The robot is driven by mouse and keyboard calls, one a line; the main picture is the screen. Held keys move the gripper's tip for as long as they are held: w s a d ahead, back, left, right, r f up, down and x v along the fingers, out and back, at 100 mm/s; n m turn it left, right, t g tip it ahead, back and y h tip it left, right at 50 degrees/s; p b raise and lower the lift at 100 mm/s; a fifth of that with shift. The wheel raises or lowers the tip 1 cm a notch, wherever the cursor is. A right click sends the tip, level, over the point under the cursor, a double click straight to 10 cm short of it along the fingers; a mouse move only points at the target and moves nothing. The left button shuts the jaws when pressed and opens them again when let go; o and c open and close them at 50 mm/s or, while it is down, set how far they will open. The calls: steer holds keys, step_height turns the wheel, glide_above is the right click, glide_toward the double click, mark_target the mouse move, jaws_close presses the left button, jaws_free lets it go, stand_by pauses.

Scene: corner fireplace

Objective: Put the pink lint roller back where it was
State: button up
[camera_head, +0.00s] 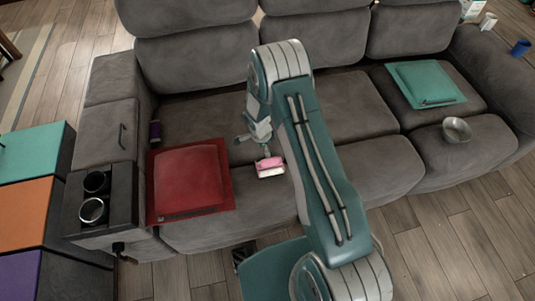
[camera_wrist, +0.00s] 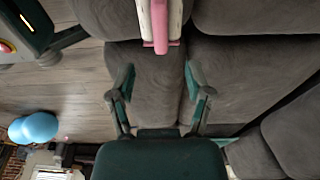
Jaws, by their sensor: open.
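The pink and white lint roller (camera_head: 268,165) lies on the grey sofa seat (camera_head: 338,108), near the front, just right of the red cushion. In the wrist view the pink lint roller (camera_wrist: 161,30) shows at the top centre, partly cut off by the frame edge. My gripper (camera_head: 250,140) is beside and above the roller. In the wrist view my gripper (camera_wrist: 159,82) has its two fingers spread with nothing between them but sofa behind. The roller is beyond the fingertips, apart from them.
The red cushion (camera_head: 190,182) lies left on the sofa; the teal cushion (camera_head: 425,83) and a grey bowl (camera_head: 456,130) lie right. A console with cup holders (camera_head: 93,210) stands left.

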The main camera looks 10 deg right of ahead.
steer(key=s+d+r+n+t, duration=0.15)
steer(key=r+n, duration=0.25)
steer(key=r, duration=1.2)
steer(key=s+r+n+t, duration=0.1)
steer(key=s+r+n, duration=0.25)
steer(key=r, duration=1.15)
steer(key=s+r+n+t+y, duration=0.1)
steer(key=s+r+n, duration=0.4)
steer(key=s, duration=0.6)
steer(key=s+r+n+t, duration=0.2)
steer(key=s+r+n, duration=0.3)
steer(key=s+r, duration=0.4)
steer(key=shift+s+r+y, duration=0.3)
steer(key=shift+s+y, duration=0.1)
steer(key=shift+s, duration=0.7)
